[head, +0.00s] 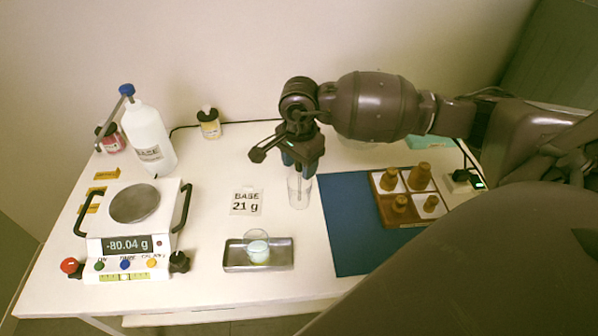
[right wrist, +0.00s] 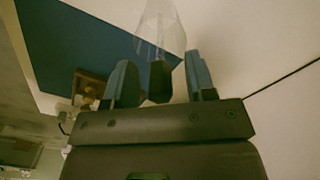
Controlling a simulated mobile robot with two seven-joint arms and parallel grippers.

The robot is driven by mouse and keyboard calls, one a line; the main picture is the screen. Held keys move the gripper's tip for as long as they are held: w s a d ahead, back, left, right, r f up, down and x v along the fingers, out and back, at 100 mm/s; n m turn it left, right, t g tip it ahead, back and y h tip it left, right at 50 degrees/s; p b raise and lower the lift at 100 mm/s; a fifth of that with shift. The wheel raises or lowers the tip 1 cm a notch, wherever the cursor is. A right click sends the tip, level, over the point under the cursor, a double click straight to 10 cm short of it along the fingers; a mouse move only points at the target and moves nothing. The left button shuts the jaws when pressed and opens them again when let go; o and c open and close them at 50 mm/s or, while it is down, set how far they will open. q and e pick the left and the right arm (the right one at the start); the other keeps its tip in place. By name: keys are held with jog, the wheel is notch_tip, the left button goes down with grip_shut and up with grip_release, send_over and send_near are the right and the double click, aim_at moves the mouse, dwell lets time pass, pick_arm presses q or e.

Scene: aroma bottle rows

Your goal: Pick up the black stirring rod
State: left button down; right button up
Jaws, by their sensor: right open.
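The black stirring rod (head: 299,178) stands in a clear glass holder (head: 300,193) near the middle of the table. My right gripper (head: 301,158) is right above the holder, pointing down and open. In the right wrist view, the dark end of the rod (right wrist: 160,82) shows between the two open fingers (right wrist: 161,80), with a gap on each side. The clear holder (right wrist: 160,28) shows beyond it. The rod's upper end is hidden by the gripper in the head view. My left gripper is not in view.
A metal tray (head: 283,263) with a beaker (head: 257,247) is in front. A "BASE 21 g" card (head: 247,202), scale (head: 135,215) and wash bottle (head: 148,138) are left.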

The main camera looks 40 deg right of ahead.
jog(key=shift+f, duration=0.2)
jog(key=shift+c, duration=0.6)
jog(key=c, duration=0.8)
jog(key=shift+o, duration=0.2)
jog(key=shift+r, duration=0.15)
notch_tip(320, 180, up, 20)
jog(key=p, duration=0.2)
